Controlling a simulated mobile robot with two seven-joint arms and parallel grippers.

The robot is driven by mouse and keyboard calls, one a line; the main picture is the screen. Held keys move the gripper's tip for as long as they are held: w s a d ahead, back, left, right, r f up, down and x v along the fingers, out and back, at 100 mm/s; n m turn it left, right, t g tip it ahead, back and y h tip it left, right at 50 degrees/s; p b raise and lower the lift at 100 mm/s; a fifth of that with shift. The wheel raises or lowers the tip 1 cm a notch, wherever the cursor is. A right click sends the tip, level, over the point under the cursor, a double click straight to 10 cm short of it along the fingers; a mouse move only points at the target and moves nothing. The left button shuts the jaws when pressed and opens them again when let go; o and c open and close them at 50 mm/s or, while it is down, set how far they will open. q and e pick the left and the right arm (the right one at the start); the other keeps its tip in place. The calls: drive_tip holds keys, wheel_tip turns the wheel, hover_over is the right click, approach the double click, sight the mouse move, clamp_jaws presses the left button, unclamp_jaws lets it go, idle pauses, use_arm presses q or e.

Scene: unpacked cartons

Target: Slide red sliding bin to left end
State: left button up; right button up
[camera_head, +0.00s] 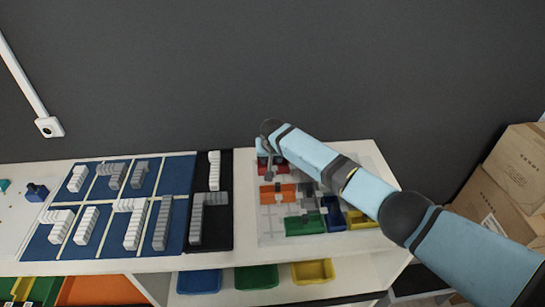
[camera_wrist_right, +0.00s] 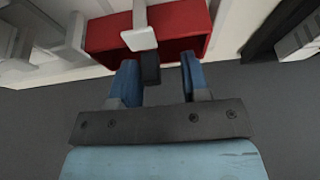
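The red sliding bin (camera_head: 264,171) is at the far left corner of the pale board (camera_head: 268,235), partly hidden by my right gripper (camera_head: 268,153). In the right wrist view the red bin (camera_wrist_right: 185,22) is a hollow red box just beyond the fingertips, with a pale T-shaped post (camera_wrist_right: 140,38) in front of it. My right gripper (camera_wrist_right: 158,82) has its two blue fingers apart. A small dark block (camera_wrist_right: 150,68) shows between them; I cannot tell whether they touch it. My left gripper is in neither view.
On the board are an orange bin (camera_head: 284,193), a green bin (camera_head: 305,225), a blue bin (camera_head: 333,213) and a yellow bin (camera_head: 361,219), with grey posts among them. Blue panels (camera_head: 178,178) with grey blocks lie left. Cartons (camera_head: 497,205) stand right. A dark wall (camera_head: 200,75) rises behind.

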drive_tip(key=shift+d, duration=0.1)
drive_tip(key=shift+r, duration=0.2)
drive_tip(key=v, duration=1.3)
drive_tip(key=shift+s+r, duration=0.15)
drive_tip(key=shift+s, duration=0.05)
